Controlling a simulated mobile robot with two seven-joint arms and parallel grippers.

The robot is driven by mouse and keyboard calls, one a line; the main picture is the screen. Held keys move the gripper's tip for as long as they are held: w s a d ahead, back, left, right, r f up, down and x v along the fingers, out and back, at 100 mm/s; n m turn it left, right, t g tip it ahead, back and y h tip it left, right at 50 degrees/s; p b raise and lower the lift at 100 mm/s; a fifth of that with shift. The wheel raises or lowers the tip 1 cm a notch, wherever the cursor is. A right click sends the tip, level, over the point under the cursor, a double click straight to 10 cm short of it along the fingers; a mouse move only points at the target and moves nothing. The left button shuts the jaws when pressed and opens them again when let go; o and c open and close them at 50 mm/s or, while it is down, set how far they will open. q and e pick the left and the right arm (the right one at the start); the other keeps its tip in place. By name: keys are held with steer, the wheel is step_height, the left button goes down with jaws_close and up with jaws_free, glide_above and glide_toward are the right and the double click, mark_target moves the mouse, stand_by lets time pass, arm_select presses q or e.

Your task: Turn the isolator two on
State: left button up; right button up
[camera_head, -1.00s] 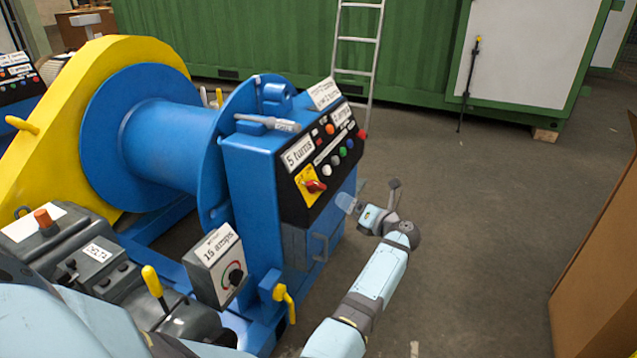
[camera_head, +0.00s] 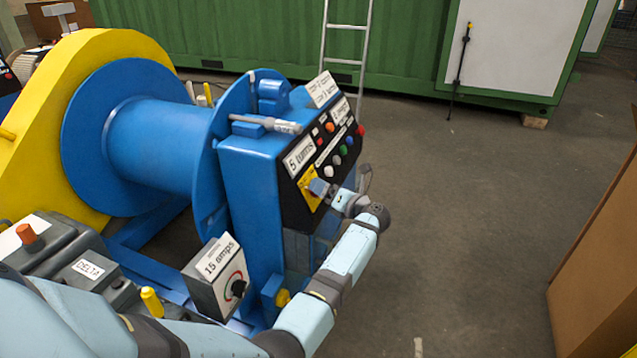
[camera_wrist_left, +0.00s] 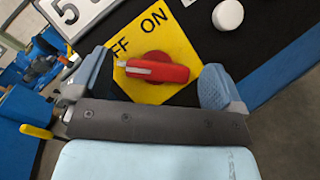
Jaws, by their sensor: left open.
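The isolator is a red rotary handle (camera_wrist_left: 155,70) on a yellow plate (camera_wrist_left: 178,42) marked ON, with OFF partly cut off. Its handle lies nearly level in the left wrist view, with its pale end at the left below the OFF lettering. In the head view the yellow plate (camera_head: 307,196) sits on the black sloped panel of the blue winch cabinet, and the handle is hidden by my gripper. My left gripper (camera_head: 322,187) is at the plate. In the left wrist view my left gripper (camera_wrist_left: 155,85) is open, with one finger on each side of the handle. My right gripper is out of view.
A "5 turns" label (camera_head: 300,155) and several buttons (camera_head: 343,150) sit near the plate. A grey "15 amps" box (camera_head: 218,275) stands below left, close to my arm. The floor (camera_head: 455,220) to the right is clear up to a brown box (camera_head: 605,260).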

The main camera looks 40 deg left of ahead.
arm_select(q)
steer(key=shift+w+a, duration=0.1)
steer(key=shift+a, duration=0.6)
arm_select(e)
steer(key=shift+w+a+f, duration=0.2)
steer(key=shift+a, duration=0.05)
arm_select(q)
steer(key=c, duration=0.9)
steer(key=shift+c, duration=0.2)
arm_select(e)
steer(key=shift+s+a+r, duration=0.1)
arm_select(q)
steer(key=shift+r+p, duration=0.1)
steer(key=shift+p, duration=0.2)
